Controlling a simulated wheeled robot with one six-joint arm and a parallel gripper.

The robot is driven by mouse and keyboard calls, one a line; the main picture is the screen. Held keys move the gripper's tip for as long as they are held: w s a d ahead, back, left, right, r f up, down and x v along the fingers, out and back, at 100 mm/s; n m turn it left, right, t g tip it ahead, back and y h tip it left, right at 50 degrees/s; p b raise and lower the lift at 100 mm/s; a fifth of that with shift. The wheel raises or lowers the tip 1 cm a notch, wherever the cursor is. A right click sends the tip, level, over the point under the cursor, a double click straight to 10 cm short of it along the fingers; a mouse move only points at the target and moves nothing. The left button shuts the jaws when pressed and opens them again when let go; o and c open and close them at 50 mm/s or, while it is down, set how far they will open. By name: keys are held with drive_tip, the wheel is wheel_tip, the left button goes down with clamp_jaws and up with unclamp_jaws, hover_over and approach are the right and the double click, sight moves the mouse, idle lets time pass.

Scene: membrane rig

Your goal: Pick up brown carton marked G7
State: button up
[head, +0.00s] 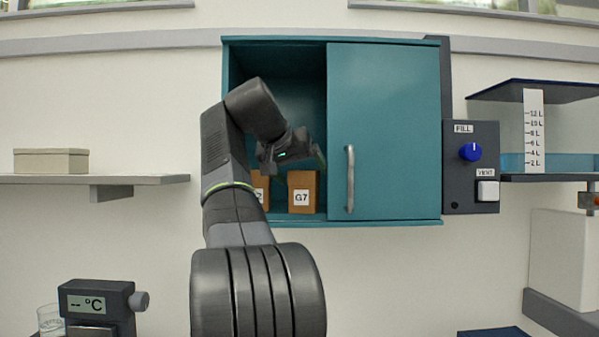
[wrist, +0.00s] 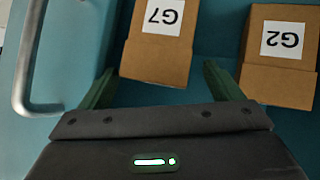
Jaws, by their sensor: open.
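The brown carton marked G7 (head: 302,192) stands on the floor of the teal cabinet (head: 274,218), in its open left part. In the wrist view the carton G7 (wrist: 158,58) appears upside down, ahead of my gripper (wrist: 160,85). My gripper is open, with its two green fingers apart. The carton's near end lies roughly between the fingertips, closer to the left one; I cannot tell whether they touch. In the head view my gripper (head: 310,150) is just above the carton, at the cabinet opening.
A second brown carton, marked G2 (wrist: 280,78), stands beside G7, close to the right finger; in the head view it (head: 260,188) is partly hidden by my arm. The sliding door (head: 385,130) with its metal handle (head: 350,178) covers the cabinet's right part. A control panel (head: 471,200) is further right.

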drive_tip(key=p+v, duration=0.1)
drive_tip(key=v, duration=1.3)
drive_tip(key=shift+p, duration=0.4)
drive_tip(key=shift+w, duration=0.1)
